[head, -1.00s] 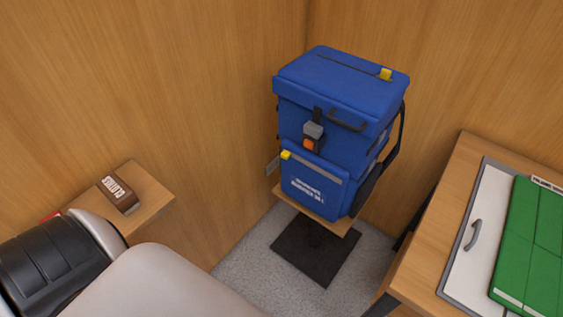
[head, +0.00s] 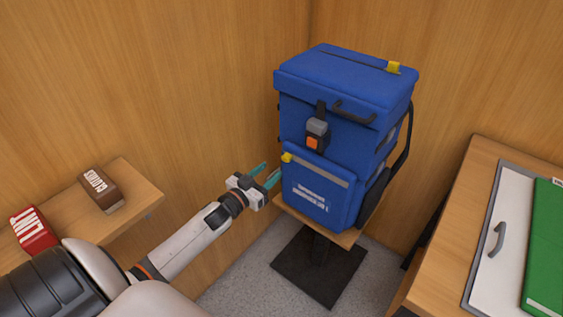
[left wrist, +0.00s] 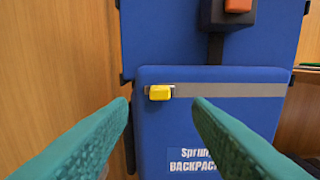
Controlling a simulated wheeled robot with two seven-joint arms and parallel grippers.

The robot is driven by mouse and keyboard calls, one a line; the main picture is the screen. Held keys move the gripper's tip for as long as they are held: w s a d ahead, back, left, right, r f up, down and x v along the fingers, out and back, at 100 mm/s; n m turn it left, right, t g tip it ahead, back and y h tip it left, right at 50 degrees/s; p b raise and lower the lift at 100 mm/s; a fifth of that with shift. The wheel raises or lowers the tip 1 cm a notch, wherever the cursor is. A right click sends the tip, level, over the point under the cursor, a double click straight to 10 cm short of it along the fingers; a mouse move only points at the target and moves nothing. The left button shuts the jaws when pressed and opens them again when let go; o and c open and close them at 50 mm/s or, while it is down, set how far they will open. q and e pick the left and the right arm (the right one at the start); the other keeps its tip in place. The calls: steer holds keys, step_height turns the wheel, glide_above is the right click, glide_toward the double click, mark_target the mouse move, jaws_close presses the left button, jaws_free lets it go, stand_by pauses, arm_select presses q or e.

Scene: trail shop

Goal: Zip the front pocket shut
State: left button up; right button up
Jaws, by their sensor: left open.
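A blue backpack (head: 345,130) stands upright on a small wooden stand in the corner. Its front pocket (head: 318,190) has a grey zip strip (head: 322,170) along the top, also seen in the left wrist view (left wrist: 230,90). The yellow zip pull (head: 286,158) sits at the strip's left end; it shows in the left wrist view (left wrist: 160,93) too. My left gripper (head: 269,174) is open and empty, just left of the pocket. In the left wrist view its teal fingers (left wrist: 161,108) point at the pocket, with the pull between and slightly above their tips, apart from them. My right gripper is not in view.
A wooden shelf (head: 140,190) on the left wall holds a brown box (head: 101,190) and a red box (head: 34,229). A table (head: 480,155) at right bears a white board and a green item (head: 545,250). A second yellow pull (head: 393,67) is on the lid.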

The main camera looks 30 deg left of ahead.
mark_target(285, 159)
arm_select(q)
steer(key=w, duration=0.6)
steer(key=shift+w+d+f, duration=0.1)
steer(key=shift+w+d, duration=0.2)
steer(key=shift+w, duration=0.05)
